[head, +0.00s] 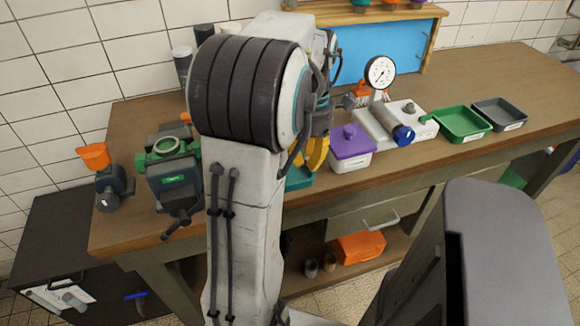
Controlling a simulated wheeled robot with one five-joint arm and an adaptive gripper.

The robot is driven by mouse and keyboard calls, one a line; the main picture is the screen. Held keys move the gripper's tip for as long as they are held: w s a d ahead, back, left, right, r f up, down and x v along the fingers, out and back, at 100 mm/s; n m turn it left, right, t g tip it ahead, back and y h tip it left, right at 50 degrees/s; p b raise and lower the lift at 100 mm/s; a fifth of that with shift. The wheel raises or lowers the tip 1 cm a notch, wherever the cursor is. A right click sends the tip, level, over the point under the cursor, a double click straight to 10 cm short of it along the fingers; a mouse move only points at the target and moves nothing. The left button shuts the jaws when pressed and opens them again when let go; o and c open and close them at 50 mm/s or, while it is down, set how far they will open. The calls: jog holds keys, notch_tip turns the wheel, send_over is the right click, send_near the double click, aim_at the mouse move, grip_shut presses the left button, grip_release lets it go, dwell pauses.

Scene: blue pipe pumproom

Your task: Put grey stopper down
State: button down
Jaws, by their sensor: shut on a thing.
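My arm's large elbow and pale upper link fill the middle of the head view and cover part of the workbench (470,95). My gripper's fingers are hidden behind the elbow, so I cannot see what is between them. I cannot make out a grey stopper with certainty. A white block (376,128) right of the arm has a small dark round spot on its top, and I cannot tell whether that is a hole or a plug. A blue-capped cylinder (403,135) lies at its front.
A purple-lidded box (351,142), a dial gauge (380,72), a green tray (463,125) and a grey tray (499,114) stand on the bench. A green-topped machine (170,170) and an orange funnel-topped item (97,157) are at left. The bench's far right is clear.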

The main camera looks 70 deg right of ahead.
jog(key=w+d+f, duration=0.1)
jog(key=w+d, duration=0.1)
jog(key=w+d+f+p, duration=0.1)
jog(key=w+f, duration=0.1)
jog(key=shift+w+d+f, duration=0.15)
jog(key=shift+d+f, duration=0.05)
jog(key=shift+d, duration=0.2)
jog(key=shift+f+p, duration=0.45)
jog(key=shift+f, duration=1.6)
jog(key=shift+f, duration=0.2)
jog(key=c, duration=1.3)
grip_release()
jog(key=r, duration=1.2)
jog(key=shift+d+r, duration=0.2)
jog(key=shift+d, duration=0.15)
